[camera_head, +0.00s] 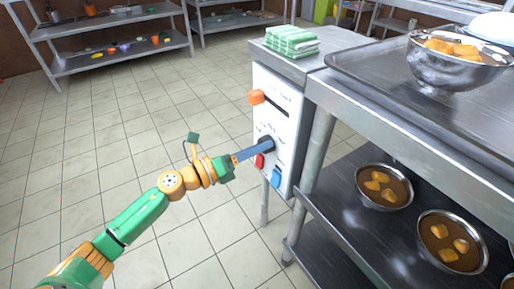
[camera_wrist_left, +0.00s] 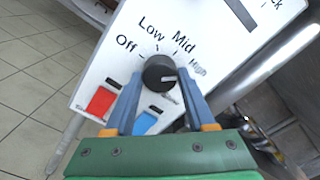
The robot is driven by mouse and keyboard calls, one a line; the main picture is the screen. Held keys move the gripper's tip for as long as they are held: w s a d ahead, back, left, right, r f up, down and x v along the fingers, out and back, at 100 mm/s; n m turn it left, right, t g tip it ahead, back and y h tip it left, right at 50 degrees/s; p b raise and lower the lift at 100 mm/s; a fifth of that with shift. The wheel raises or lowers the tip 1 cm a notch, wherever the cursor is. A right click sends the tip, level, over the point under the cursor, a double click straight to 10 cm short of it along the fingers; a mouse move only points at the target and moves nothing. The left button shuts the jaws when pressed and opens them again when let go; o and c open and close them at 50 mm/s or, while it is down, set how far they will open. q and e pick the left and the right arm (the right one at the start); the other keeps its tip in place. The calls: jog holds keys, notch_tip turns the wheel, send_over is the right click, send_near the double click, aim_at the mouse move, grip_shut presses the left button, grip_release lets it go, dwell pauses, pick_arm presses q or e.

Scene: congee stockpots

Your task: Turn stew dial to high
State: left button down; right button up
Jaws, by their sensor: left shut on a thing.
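The stew dial (camera_wrist_left: 159,71) is a round black knob on a white control panel (camera_head: 283,109). Labels Off, Low, Mid and High run around it from left to right. A pale mark on the knob seems to point right, toward the High side, but its exact setting is hard to tell. My left gripper (camera_head: 267,144) reaches the panel from the left in the head view. Its two blue fingers are shut on the dial, one on each side, in the left wrist view. The fingers mostly hide the dial in the head view. My right gripper is not in view.
A red button (camera_wrist_left: 100,102) and a blue button (camera_wrist_left: 145,121) sit below the dial. An orange knob (camera_head: 256,97) juts from the panel's upper left. A steel counter with a bowl (camera_head: 455,72) stands right; bowls of stew (camera_head: 384,187) sit on its lower shelf. The tiled floor at left is clear.

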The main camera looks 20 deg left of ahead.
pick_arm(q)
jog(key=shift+c, duration=1.2)
grip_release()
jog(key=v, duration=0.7)
